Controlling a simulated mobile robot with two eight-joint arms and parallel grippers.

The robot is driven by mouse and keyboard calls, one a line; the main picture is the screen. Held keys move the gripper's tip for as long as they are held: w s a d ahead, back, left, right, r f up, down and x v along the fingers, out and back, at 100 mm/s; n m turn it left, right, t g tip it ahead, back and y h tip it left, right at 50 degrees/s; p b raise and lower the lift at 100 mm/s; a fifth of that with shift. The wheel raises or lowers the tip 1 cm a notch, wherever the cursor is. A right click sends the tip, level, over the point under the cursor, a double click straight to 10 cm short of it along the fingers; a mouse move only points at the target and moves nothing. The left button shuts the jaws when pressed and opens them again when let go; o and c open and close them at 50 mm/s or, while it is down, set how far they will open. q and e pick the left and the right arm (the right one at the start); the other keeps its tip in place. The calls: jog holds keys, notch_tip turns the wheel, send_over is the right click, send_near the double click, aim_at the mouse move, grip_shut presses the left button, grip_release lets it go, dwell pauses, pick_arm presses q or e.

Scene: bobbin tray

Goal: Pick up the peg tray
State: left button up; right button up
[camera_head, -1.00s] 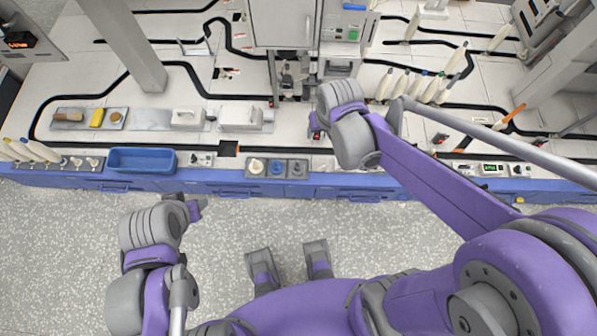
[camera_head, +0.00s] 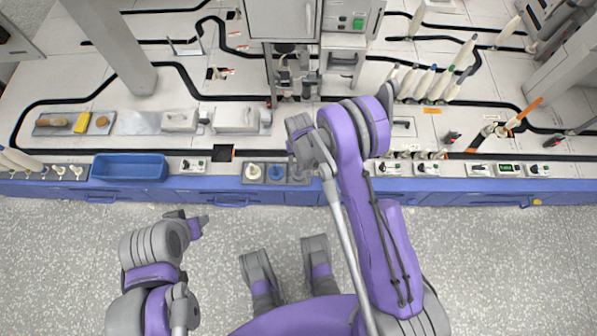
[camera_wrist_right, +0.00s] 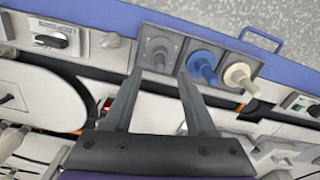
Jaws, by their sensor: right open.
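A row of grey square plates (camera_wrist_right: 151,34) lies along the bench's front edge, with a grey peg (camera_wrist_right: 159,55), a blue peg (camera_wrist_right: 204,68) and a cream peg (camera_wrist_right: 241,76). I cannot tell whether the plates form one tray. In the head view the blue peg (camera_head: 277,171) and cream peg (camera_head: 253,172) show, while my right arm partly covers the grey end. My right gripper (camera_wrist_right: 160,74) is open and empty, its fingertips on either side of the grey peg in the picture; contact is unclear. My left gripper (camera_head: 193,221) hangs in front of the bench, its jaws unclear.
A blue bin (camera_head: 130,167) stands left of the row, with small switch boxes between. Several white bobbins (camera_head: 436,84) stand behind on the right. A cabinet (camera_head: 283,18) and grey posts rise at the back. The floor before the bench is clear.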

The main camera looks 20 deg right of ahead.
aim_at(299, 169)
notch_tip(299, 169, down, 7)
jog(key=shift+w+f+b, duration=0.1)
jog(key=shift+b, duration=0.5)
grip_shut()
